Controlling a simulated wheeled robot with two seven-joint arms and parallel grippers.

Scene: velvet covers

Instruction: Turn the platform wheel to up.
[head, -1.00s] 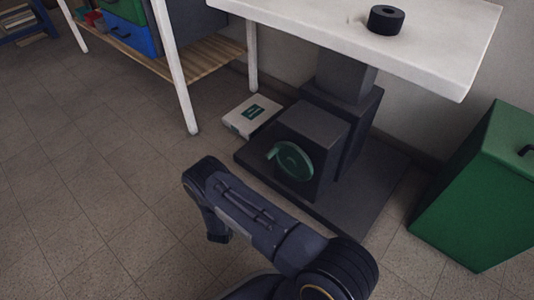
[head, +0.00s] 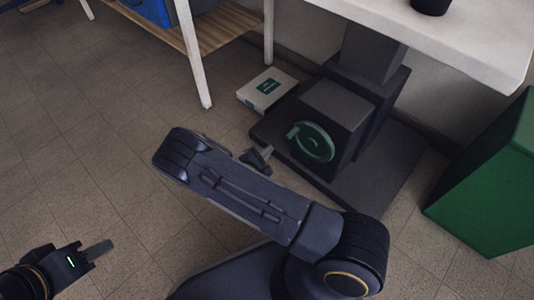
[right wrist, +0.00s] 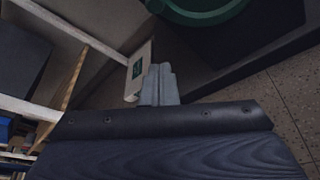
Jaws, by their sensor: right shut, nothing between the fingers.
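The green platform wheel (head: 329,153) is mounted on the front of the dark gearbox (head: 350,103) at the foot of the platform's column. Its knob (head: 293,131) sits at the wheel's upper left. In the right wrist view the wheel's rim (right wrist: 200,18) shows at the top edge, cut off. My right gripper (head: 262,155) is shut and empty, just left of the wheel and apart from it. Its closed fingers (right wrist: 159,82) also show in the right wrist view. My left gripper (head: 100,249) is at the lower left, far from the wheel; its jaw opening is unclear.
The white platform top (head: 460,48) overhangs the gearbox, with a black object (head: 430,5) on it. The dark base plate (head: 385,190) lies on the floor. A green bin (head: 490,190) stands right. A white box (head: 267,90) lies behind, beside a shelf leg (head: 190,60).

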